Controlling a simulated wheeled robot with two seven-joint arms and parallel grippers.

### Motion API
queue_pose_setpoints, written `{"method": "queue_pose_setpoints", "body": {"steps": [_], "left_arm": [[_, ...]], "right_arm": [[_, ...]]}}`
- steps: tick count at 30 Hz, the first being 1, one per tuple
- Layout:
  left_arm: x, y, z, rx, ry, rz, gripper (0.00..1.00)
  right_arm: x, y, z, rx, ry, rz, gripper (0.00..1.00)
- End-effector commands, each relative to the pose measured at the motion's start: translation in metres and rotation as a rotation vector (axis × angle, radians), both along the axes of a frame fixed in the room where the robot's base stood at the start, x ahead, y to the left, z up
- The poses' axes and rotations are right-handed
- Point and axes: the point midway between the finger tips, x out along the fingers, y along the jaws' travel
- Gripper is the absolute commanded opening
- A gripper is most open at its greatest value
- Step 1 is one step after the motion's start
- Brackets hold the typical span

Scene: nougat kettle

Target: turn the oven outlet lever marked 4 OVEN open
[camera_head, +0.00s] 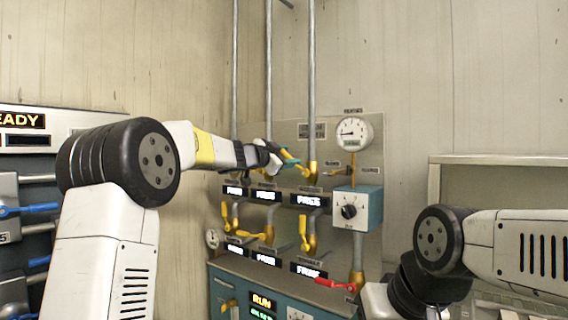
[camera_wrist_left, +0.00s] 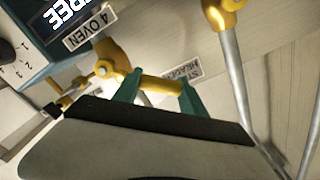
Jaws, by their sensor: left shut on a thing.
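The outlet lever marked 4 OVEN is a yellow handle (camera_wrist_left: 152,87) on a yellow valve body (camera_wrist_left: 108,62) in the left wrist view. Its white "4 OVEN" label (camera_wrist_left: 90,28) sits beside a lit display reading FREE. My left gripper (camera_wrist_left: 160,84) has its teal fingers on either side of the handle and is shut on it. In the head view the left gripper (camera_head: 288,161) reaches the upper valves on the wall panel. The lever (camera_head: 291,157) is partly hidden there by the gripper. My right gripper is not in view; only part of that arm shows.
Vertical grey pipes (camera_head: 312,80) rise from the panel. A round gauge (camera_head: 353,133) and a blue box with a black knob (camera_head: 349,211) are to the right. Other yellow levers (camera_head: 304,238) hang below, with a red lever (camera_head: 335,285) lower right. Blue levers (camera_head: 30,208) stand at far left.

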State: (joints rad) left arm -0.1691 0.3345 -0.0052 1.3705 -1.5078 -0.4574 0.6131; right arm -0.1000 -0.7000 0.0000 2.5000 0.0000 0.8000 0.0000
Motion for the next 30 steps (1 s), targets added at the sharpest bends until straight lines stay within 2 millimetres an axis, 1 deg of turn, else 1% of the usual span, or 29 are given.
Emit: {"method": "queue_pose_setpoints", "body": {"steps": [6,15,24,30], "left_arm": [[-0.007,-0.010,0.011,0.167,-0.121,-0.001,0.00],[-0.019,-0.026,0.021,0.394,-0.285,-0.001,0.00],[-0.029,-0.040,0.024,0.578,-0.418,0.000,0.00],[-0.034,-0.046,0.025,0.656,-0.474,-0.001,0.00]], "right_arm": [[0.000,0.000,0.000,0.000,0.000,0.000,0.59],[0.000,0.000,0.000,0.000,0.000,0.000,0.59],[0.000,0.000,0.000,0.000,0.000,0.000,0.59],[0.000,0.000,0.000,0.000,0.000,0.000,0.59]]}}
